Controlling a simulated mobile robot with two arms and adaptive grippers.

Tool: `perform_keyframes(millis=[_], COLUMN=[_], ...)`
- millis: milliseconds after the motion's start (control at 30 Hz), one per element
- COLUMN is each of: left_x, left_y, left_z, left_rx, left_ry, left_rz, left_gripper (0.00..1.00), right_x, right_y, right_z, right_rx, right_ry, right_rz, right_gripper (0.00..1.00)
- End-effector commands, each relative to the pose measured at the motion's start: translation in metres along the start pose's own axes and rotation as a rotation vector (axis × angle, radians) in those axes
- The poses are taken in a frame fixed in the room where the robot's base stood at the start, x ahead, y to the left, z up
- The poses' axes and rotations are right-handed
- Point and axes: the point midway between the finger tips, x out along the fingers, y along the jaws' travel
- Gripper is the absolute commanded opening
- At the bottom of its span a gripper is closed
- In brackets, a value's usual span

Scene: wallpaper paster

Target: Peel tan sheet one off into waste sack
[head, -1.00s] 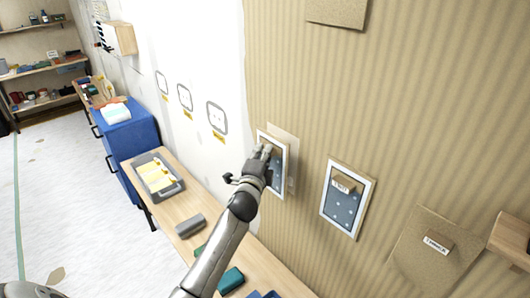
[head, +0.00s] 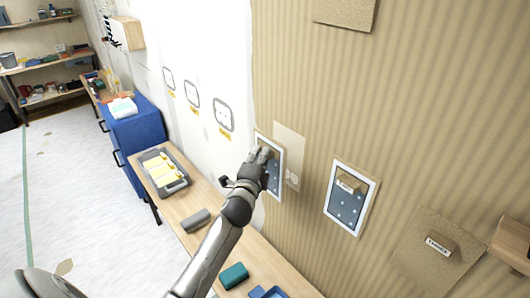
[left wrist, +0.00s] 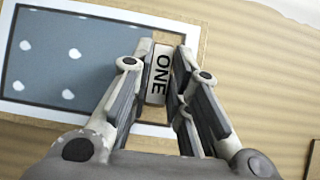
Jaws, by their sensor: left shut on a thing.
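My left gripper (head: 264,156) is shut on a small tab (left wrist: 160,75) that reads ONE in the left wrist view. The tab belongs to sheet one (head: 274,188), which shows a blue dotted panel with a white border and a thin tan edge. In the left wrist view the sheet (left wrist: 68,62) fills the upper left, partly hidden by my fingers. A paler patch (head: 289,146) shows on the wall just right of the sheet. Whether the sheet still touches the wall cannot be told. The waste sack is not in view. My right gripper is not in view.
A similar framed panel (head: 348,212) with a tab hangs to the right, then a tan sheet (head: 420,250) with a labelled block. A wooden bench (head: 205,197) with a grey tray (head: 181,184) runs below. A blue cabinet (head: 140,131) stands beyond. Floor at left is open.

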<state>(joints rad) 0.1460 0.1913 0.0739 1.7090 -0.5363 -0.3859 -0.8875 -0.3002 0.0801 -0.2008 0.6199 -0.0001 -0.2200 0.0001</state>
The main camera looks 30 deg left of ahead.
Motion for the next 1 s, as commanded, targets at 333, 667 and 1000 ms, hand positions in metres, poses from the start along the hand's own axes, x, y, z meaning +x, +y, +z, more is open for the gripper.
perform_keyframes(millis=[333,667,1000], left_x=[-0.023,-0.035,-0.035], left_y=[-0.001,-0.001,0.0], left_z=[0.017,0.026,0.026], left_rx=[0.0,-0.001,-0.001], left_ry=[0.0,0.0,0.0], left_rz=[0.0,-0.001,-0.001], left_gripper=[0.0,0.0,0.0], right_x=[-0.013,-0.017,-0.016], right_y=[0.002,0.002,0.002], right_z=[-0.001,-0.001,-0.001], right_rx=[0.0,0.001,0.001], right_ry=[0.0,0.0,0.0], right_rz=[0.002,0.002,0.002], right_gripper=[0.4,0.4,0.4])
